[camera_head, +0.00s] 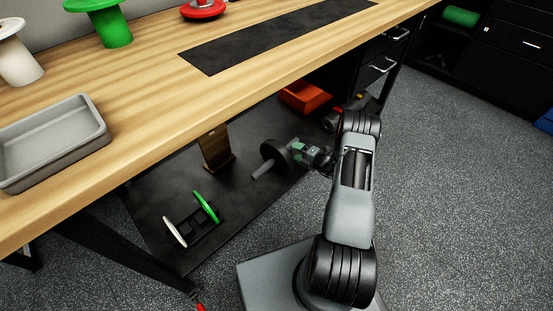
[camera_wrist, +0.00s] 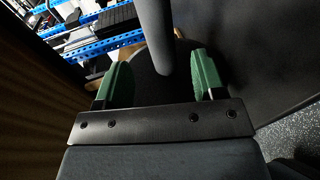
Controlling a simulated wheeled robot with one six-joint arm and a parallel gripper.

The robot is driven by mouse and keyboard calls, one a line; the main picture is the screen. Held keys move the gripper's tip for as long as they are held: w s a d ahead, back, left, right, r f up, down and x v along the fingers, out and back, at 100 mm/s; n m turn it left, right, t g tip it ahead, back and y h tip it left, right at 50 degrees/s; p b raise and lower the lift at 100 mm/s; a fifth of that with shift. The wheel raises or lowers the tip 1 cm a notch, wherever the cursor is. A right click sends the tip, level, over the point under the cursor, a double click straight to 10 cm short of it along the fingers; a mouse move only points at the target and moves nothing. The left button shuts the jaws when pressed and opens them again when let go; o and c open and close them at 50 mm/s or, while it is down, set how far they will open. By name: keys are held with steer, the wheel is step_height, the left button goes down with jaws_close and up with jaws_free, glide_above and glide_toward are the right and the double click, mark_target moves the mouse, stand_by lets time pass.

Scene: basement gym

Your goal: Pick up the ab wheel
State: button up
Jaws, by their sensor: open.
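The ab wheel (camera_head: 275,153) is a dark wheel with a grey handle, on the dark lower shelf under the wooden bench. My gripper (camera_head: 303,152) is just to its right, with its green fingers pointing at it. In the wrist view, the wheel (camera_wrist: 158,88) is a dark disc between the open fingers of my gripper (camera_wrist: 161,62). Its grey handle rises above them to the top of the picture. I see gaps beside the fingers, but cannot tell whether either touches the wheel. The wheel's lower part is hidden by my gripper.
The wooden bench top (camera_head: 150,110) overhangs the lower shelf (camera_head: 150,205). A wooden post (camera_head: 215,148) stands left of the wheel. A rack with a green disc (camera_head: 205,207) and a white disc (camera_head: 174,232) is nearer. An orange bin (camera_head: 304,97) is behind. Open floor lies right.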

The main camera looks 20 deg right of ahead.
mark_target(290, 149)
steer(key=b+x, duration=0.1)
steer(key=x, duration=0.2)
steer(key=shift+w+a+f+b, duration=0.2)
steer(key=shift+f+b, duration=0.05)
steer(key=shift+b, duration=0.1)
steer(key=shift+w+a, duration=0.3)
steer(key=shift+w, duration=0.25)
jaws_close()
